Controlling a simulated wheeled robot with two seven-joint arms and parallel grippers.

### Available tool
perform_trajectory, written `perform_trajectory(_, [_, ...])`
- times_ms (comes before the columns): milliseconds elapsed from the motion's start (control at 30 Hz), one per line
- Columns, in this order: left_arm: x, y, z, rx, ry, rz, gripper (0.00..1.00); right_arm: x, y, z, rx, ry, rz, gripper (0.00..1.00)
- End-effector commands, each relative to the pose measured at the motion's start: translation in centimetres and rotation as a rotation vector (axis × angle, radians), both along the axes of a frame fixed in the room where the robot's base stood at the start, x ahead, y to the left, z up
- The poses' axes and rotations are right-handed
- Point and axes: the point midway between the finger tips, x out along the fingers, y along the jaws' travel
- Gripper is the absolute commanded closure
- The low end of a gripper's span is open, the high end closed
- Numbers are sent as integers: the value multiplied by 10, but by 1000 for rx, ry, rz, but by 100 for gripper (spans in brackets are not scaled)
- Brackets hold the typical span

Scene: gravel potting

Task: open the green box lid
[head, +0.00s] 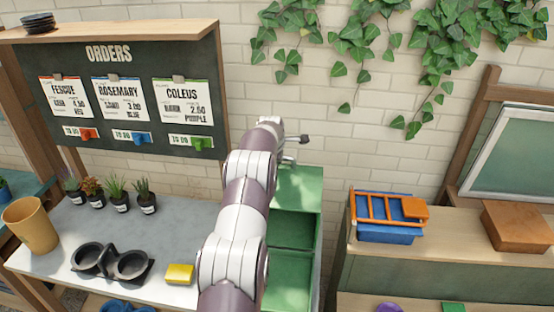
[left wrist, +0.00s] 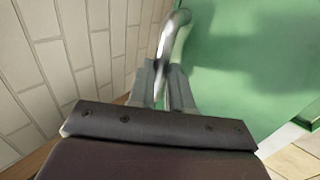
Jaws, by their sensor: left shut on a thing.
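The green box (head: 317,235) stands at the right end of the grey bench, with its dark green inside showing from above. Its lighter green lid (head: 300,187) is at the back, raised off the front part near the brick wall; I cannot tell its exact angle. My left gripper (head: 303,139) is at the lid's far edge. In the left wrist view its fingers (left wrist: 163,88) are shut on the curved metal handle (left wrist: 176,32) beside the green lid surface (left wrist: 250,65). My left arm hides the box's left side. My right gripper is not in view.
On the bench are a yellow sponge-like block (head: 179,274), a black double cup holder (head: 112,262), a tan pot (head: 30,224) and several small potted plants (head: 118,196). The brick wall is close behind.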

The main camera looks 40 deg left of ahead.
Motion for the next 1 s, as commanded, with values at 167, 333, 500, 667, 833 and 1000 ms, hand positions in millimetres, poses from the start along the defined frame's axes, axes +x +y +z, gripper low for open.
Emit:
perform_trajectory(167, [-2, 0, -5, -5, 10, 1, 68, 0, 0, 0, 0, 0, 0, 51])
perform_trajectory(333, [-2, 0, -4, -4, 8, 1, 56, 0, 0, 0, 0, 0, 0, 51])
perform_trajectory(500, [-2, -1, -3, -3, 6, 0, 56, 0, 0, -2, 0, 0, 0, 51])
perform_trajectory(667, [-13, -6, 12, -2, 3, 1, 56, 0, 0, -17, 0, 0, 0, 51])
perform_trajectory(833, [-37, -19, 50, -1, 2, 1, 56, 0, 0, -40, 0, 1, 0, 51])
perform_trajectory(1000, [-57, -30, 83, -2, 4, 1, 56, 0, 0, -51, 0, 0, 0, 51])
